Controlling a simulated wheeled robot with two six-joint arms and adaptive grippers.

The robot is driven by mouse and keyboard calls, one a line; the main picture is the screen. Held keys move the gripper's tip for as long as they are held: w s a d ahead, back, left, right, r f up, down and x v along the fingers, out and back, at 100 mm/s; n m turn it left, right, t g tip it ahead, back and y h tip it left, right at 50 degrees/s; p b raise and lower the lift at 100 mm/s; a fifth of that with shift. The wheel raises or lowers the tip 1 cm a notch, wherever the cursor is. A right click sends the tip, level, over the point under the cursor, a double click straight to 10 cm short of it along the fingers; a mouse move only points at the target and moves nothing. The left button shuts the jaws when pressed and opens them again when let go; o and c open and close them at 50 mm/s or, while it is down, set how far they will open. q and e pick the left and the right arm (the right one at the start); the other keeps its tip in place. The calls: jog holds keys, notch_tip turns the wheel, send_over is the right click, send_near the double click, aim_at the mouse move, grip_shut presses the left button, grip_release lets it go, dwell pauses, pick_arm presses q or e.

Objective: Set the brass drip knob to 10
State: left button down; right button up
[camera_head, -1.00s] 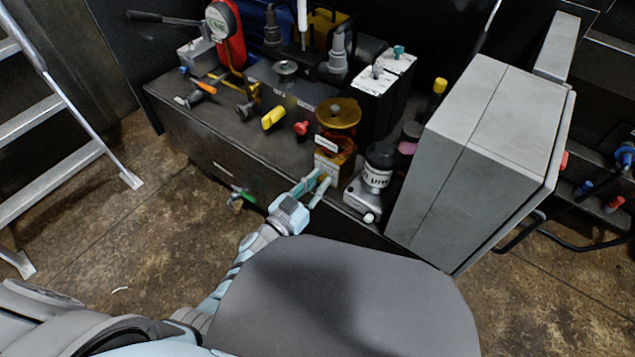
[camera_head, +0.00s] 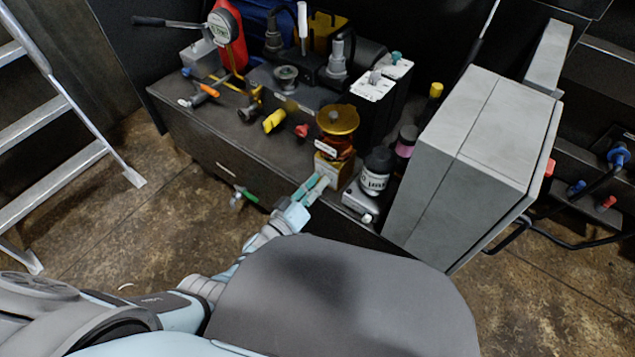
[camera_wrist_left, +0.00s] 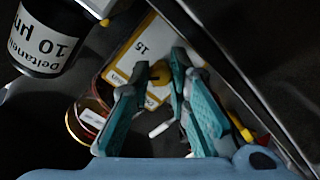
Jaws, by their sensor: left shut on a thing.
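The oiler has a brass lid (camera_head: 339,119), an amber body and a yellow-edged dial plate (camera_head: 330,166) low on its front. In the left wrist view the dial plate (camera_wrist_left: 128,62) shows the number 15; the other marks are hidden or too small to read. The brass drip knob (camera_wrist_left: 160,73) sits between the fingertips at the plate. My left gripper (camera_wrist_left: 160,76) is shut on this knob, one finger on each side. It also shows in the head view (camera_head: 322,184), in front of the oiler. The knob's setting cannot be read. My right gripper is out of view.
A dark bottle with a white label (camera_head: 376,172) stands right of the oiler. A large grey cabinet (camera_head: 470,160) is further right. A yellow knob (camera_head: 274,120) and a red knob (camera_head: 302,130) are to the left. A green-handled valve (camera_head: 246,194) is on the bench front.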

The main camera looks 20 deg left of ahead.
pick_arm(q)
jog(key=shift+n, duration=1.6)
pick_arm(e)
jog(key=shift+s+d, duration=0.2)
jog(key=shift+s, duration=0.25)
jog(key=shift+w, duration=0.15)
pick_arm(q)
jog(key=c, duration=1.5)
grip_release()
jog(key=shift+s, duration=0.1)
